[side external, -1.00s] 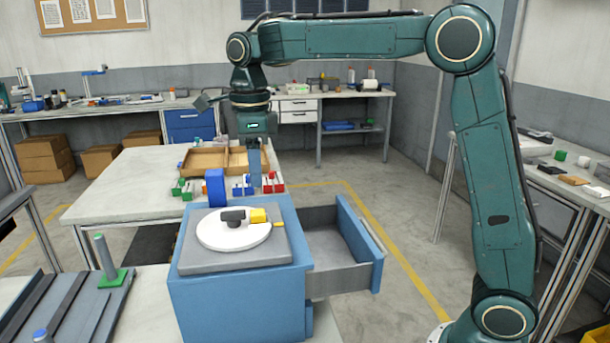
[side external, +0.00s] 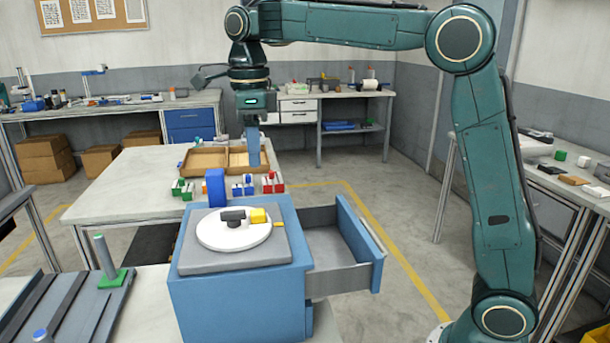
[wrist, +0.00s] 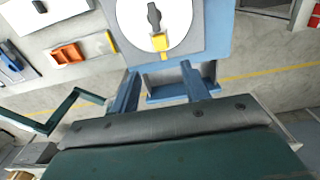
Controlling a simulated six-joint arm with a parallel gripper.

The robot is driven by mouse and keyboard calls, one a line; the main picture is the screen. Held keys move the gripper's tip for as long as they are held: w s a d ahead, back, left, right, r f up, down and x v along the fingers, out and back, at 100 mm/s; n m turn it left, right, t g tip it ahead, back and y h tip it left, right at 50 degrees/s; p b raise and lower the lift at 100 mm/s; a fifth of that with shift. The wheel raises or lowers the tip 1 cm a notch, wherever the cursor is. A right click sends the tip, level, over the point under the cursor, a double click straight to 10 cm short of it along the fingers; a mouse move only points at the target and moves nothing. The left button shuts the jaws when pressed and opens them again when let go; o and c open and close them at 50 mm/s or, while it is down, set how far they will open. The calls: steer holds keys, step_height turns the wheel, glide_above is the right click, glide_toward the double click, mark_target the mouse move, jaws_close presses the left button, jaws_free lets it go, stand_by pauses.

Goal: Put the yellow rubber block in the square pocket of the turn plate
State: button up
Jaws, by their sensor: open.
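The white round turn plate (side external: 234,238) lies on a grey square slab on top of a blue drawer cabinet. A yellow block (side external: 258,215) is on the plate at the right end of a dark grey piece (side external: 233,215). In the wrist view, the yellow block (wrist: 160,42) is at the lower rim of the plate (wrist: 178,25). I cannot tell whether it sits in a pocket; no empty square pocket is visible. My gripper (side external: 254,165) points down, raised beyond the plate in the side view. In the wrist view its fingers (wrist: 160,86) are apart with nothing between them.
The cabinet's drawer (side external: 340,245) stands open to the right. A blue upright block (side external: 215,187) stands behind the plate. A wooden tray (side external: 205,159) and several small coloured pieces (side external: 243,186) are on the table behind. A yellow tab (side external: 279,225) is by the slab.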

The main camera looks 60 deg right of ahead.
steer(key=s+d+n+t, duration=0.2)
steer(key=s+n+t, duration=0.1)
steer(key=s+n, duration=1)
steer(key=s+f+n+t, duration=0.1)
steer(key=s+f+n, duration=0.3)
steer(key=s+n, duration=0.2)
steer(key=s+d+f+n+t, duration=0.1)
steer(key=s+f+n, duration=0.3)
steer(key=s+n, duration=0.3)
steer(key=shift+n+t, duration=0.3)
steer(key=shift+n, duration=0.2)
